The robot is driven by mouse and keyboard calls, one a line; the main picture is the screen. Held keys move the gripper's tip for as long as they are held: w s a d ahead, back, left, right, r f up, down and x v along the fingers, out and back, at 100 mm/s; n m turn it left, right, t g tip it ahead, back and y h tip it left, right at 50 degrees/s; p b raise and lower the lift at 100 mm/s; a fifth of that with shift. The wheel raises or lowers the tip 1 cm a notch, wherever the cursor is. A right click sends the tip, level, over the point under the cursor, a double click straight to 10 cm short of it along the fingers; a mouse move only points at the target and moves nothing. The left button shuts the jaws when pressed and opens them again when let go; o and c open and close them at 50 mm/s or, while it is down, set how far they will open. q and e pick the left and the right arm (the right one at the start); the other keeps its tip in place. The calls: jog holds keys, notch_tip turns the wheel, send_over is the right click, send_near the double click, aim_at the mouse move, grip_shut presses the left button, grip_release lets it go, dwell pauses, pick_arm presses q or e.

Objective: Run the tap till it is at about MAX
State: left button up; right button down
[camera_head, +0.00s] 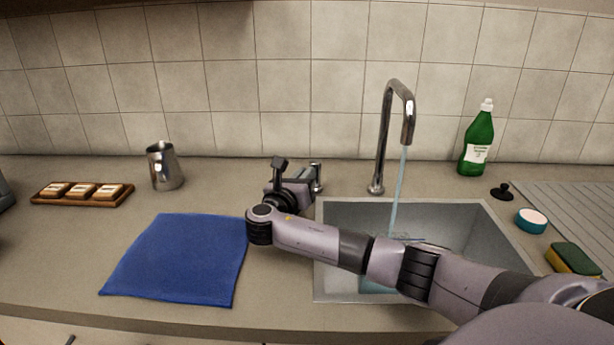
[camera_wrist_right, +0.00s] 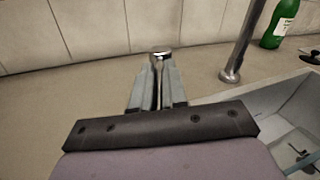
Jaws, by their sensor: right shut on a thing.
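The tap spout (camera_head: 385,130) stands behind the sink (camera_head: 340,215), and a stream of water (camera_head: 397,192) runs from it into the basin. The tap's small chrome handle (camera_head: 317,172) stands to its left. My right gripper (camera_head: 298,180) is shut on this handle. In the right wrist view, its fingers (camera_wrist_right: 158,90) close around the handle (camera_wrist_right: 161,56). Under the stream, a clear rim-like shape (camera_head: 405,238) shows just above my right forearm. My arm hides most of the basin, and I see no MAX mark. My left gripper is not in view.
A blue cloth (camera_head: 180,262) lies left of the sink. A steel jug (camera_head: 164,166) and a wooden tray (camera_head: 112,199) stand further left. A green bottle (camera_head: 477,140), black plug (camera_head: 502,191), round tub (camera_head: 530,221) and sponge (camera_head: 573,258) are at the right.

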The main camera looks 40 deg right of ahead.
jog(key=shift+w+a+r+m+g+h, duration=0.15)
jog(key=shift+w+m+g+h, duration=0.2)
jog(key=shift+m+g, duration=0.3)
jog(key=c, duration=1.2)
grip_release()
jog(key=shift+o, duration=0.2)
jog(key=shift+v, duration=3.6)
